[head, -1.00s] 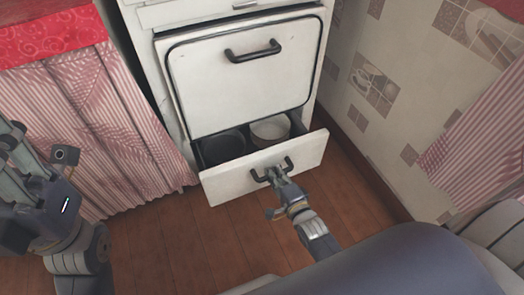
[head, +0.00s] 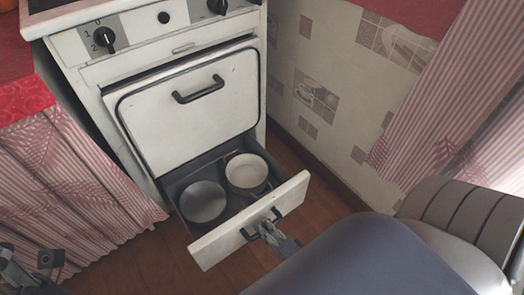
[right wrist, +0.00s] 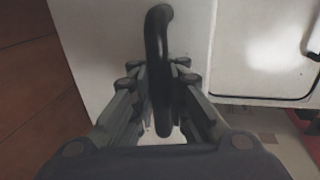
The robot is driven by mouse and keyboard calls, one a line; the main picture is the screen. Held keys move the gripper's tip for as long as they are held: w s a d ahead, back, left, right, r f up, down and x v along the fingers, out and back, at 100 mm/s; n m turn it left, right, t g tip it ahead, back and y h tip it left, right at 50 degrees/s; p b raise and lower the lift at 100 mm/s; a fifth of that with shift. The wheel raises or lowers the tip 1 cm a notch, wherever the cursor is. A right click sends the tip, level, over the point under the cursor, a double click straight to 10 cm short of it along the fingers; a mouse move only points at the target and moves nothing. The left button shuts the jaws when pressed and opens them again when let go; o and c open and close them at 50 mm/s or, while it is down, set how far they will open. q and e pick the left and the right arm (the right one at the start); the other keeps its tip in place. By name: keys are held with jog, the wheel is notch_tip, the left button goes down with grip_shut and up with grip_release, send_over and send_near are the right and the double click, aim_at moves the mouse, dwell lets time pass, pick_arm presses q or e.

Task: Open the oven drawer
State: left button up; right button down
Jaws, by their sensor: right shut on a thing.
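The oven drawer (head: 218,243) is at the bottom of the white stove and is pulled well out, its inside open to view. Its dark drawer handle (head: 259,224) is on the front panel. My right gripper (head: 266,229) is at this handle, and in the right wrist view its fingers (right wrist: 158,82) are shut on the handle (right wrist: 157,45) from both sides. My left gripper (head: 22,272) is only partly in view at the lower left corner, away from the drawer, and its fingers are not clear.
A grey pan (head: 203,203) and a pale pot (head: 246,173) stand in the drawer. The oven door (head: 190,115) above is shut. Striped curtains (head: 75,195) hang at left, a tiled wall (head: 320,75) stands at right. Wooden floor (head: 150,262) lies in front.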

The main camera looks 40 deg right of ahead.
jog(key=shift+w+r, duration=0.1)
jog(key=shift+r, duration=0.05)
jog(key=c, duration=1.6)
grip_release()
jog(key=v, duration=1.2)
